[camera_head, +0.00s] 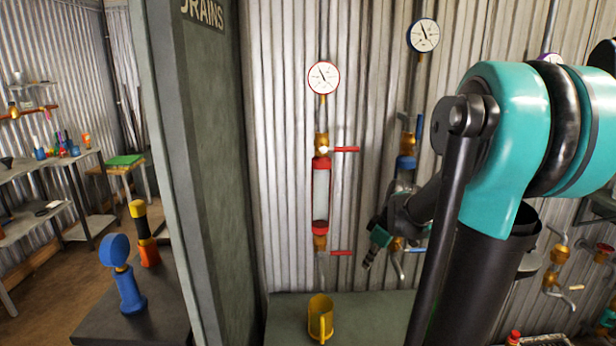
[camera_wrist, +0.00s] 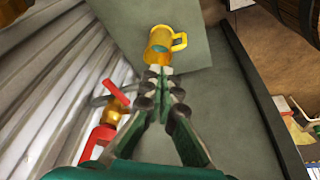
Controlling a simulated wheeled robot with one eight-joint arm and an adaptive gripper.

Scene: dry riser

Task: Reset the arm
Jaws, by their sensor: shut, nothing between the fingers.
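My gripper (camera_head: 374,248) hangs in front of the corrugated wall, to the right of the red-fitted riser pipe (camera_head: 321,190), with its fingers pointing down and left. In the wrist view my gripper (camera_wrist: 164,78) has its fingertips together with nothing between them. A yellow mug (camera_head: 320,318) stands upright on the grey bench top below the riser. In the wrist view the mug (camera_wrist: 160,45) appears just beyond the fingertips, but they look apart from it. My teal and black arm hides part of the wall on the right.
A red-rimmed gauge (camera_head: 323,77) and a blue-rimmed gauge (camera_head: 423,36) are on the wall. Red lever handles (camera_head: 346,149) stick out from the riser. A grey post (camera_head: 195,170) stands left of the bench (camera_head: 285,310). Blue and orange fittings (camera_head: 130,290) stand left of it.

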